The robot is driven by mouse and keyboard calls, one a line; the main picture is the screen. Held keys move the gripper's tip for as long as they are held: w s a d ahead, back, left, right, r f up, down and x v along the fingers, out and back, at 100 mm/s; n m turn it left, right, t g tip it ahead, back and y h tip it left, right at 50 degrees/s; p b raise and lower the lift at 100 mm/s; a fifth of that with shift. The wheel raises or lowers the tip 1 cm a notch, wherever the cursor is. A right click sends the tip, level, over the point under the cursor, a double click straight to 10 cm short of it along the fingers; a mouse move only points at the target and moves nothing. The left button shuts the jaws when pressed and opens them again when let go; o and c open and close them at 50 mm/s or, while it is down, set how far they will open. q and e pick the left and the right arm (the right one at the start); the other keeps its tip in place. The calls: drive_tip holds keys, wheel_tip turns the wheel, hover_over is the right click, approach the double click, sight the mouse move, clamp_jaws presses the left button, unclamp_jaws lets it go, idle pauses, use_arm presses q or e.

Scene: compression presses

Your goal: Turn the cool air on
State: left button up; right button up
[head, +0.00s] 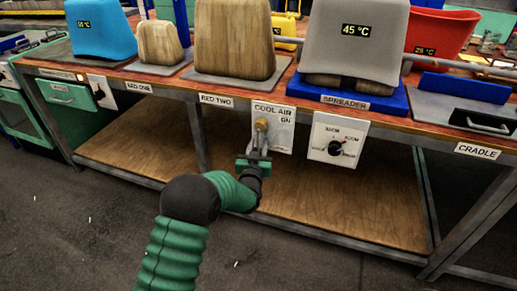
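The white "COOL AIR" panel (285,138) hangs on the front edge of the bench, with "ON" printed near its upper right. A brass-coloured knob or lever (261,125) sticks out of its left half. My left gripper (257,148) is right in front of and just below this knob, its fingers pointing up toward it. The fingers overlap the knob's lower part, and I cannot tell whether they grip it or only touch it. My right gripper is not in view.
A second white panel with a black dial (335,147) hangs to the right. A wooden lower shelf (330,205) lies below the bench. On the bench stand a wooden block (235,40), a grey block reading 45 °C (355,50) on a blue base, and a red bin (440,38).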

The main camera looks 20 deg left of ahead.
use_arm(q)
clamp_jaws()
idle(1.4)
